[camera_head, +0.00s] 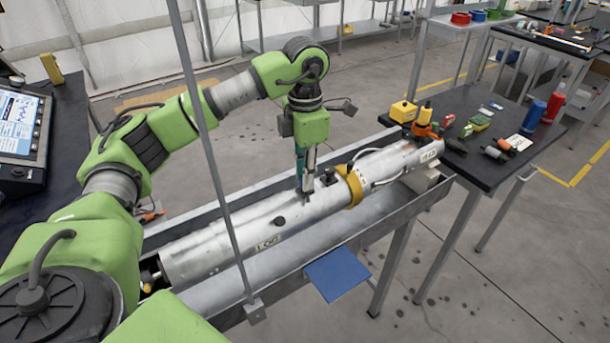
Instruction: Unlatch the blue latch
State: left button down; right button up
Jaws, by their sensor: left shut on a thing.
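A long silver cylinder (230,240) lies in a grey metal trough (300,262), with a yellow band (354,186) around it toward its far end. My left gripper (306,192) points down at the cylinder's top, left of the yellow band. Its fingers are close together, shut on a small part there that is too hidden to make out. A teal-blue strip (311,160) shows along the fingers; I cannot tell whether it belongs to the gripper or to a latch. No separate blue latch can be made out clearly. My right gripper is not in view.
A thin grey upright pole (213,165) stands in front of my left arm. A blue plate (338,274) juts out from the trough's front side. A dark table (500,170) at right holds a yellow box (403,112), a red bottle (553,106) and small parts.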

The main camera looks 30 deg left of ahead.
pick_arm(q)
jog(key=shift+r+n, duration=0.1)
jog(key=shift+n, duration=2.1)
jog(key=c, duration=1.9)
grip_release()
jog(key=shift+r, duration=0.1)
notch_tip(320, 180, up, 12)
jog(key=shift+f, duration=0.1)
